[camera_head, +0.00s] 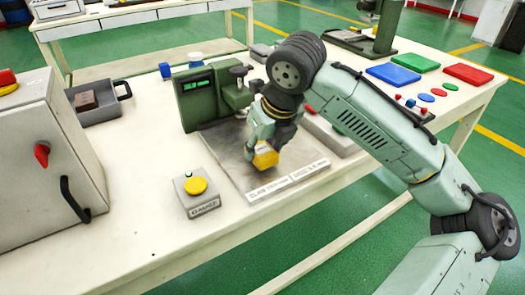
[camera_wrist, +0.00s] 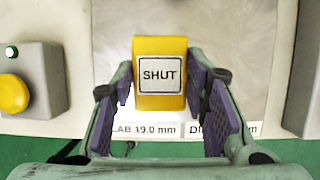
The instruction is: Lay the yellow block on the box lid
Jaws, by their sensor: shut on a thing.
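My gripper (camera_head: 262,146) is shut on the yellow block (camera_head: 266,159) above the metal plate in the middle of the table. In the wrist view the yellow block (camera_wrist: 160,103) carries a white label reading "SHUT" and sits between the purple pads of my gripper (camera_wrist: 161,88). Any gap below the block is hard to judge. I cannot tell for certain which surface is the box lid. A grey box (camera_head: 335,137) with a red part stands right of the plate, partly hidden by my arm.
The metal plate (camera_head: 240,170) has white labels along its front edge. A green device (camera_head: 204,97) stands behind it. A grey button box (camera_head: 197,205) with a yellow button is at front left. A grey tray (camera_head: 104,110) and large grey cabinet (camera_head: 45,140) stand farther left. Coloured plates lie at right.

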